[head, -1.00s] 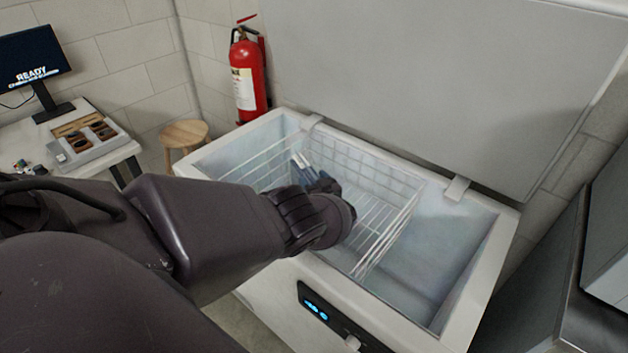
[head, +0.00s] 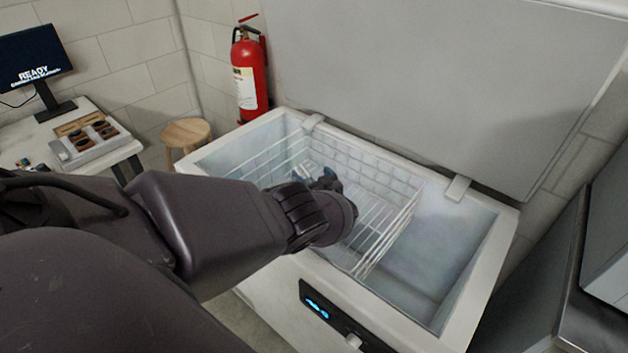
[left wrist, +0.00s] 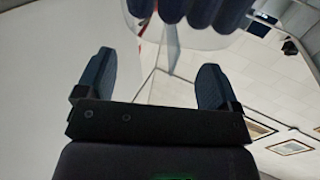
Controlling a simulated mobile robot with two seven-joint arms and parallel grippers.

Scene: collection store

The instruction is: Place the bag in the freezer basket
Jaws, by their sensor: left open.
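The freezer basket (head: 385,245) is a white wire basket hanging inside the open chest freezer (head: 478,285). My left gripper (head: 326,180) is down in the basket's area, partly hidden by my own wrist. In the left wrist view the left gripper (left wrist: 156,62) is open, with its two dark blue fingers apart and nothing between them. A clear bag with several dark blue rounded pieces (left wrist: 192,12) shows at the top edge of that view, beyond the fingertips and cut off by the frame. In the head view I cannot make the bag out; my arm may hide it. My right gripper is not in view.
The freezer lid (head: 430,80) stands raised behind. The freezer's right side, beside the basket, is empty. A fire extinguisher (head: 248,80), a wooden stool (head: 186,131) and a desk with a monitor (head: 35,58) are at the left. A metal-topped unit (head: 600,330) stands at the right.

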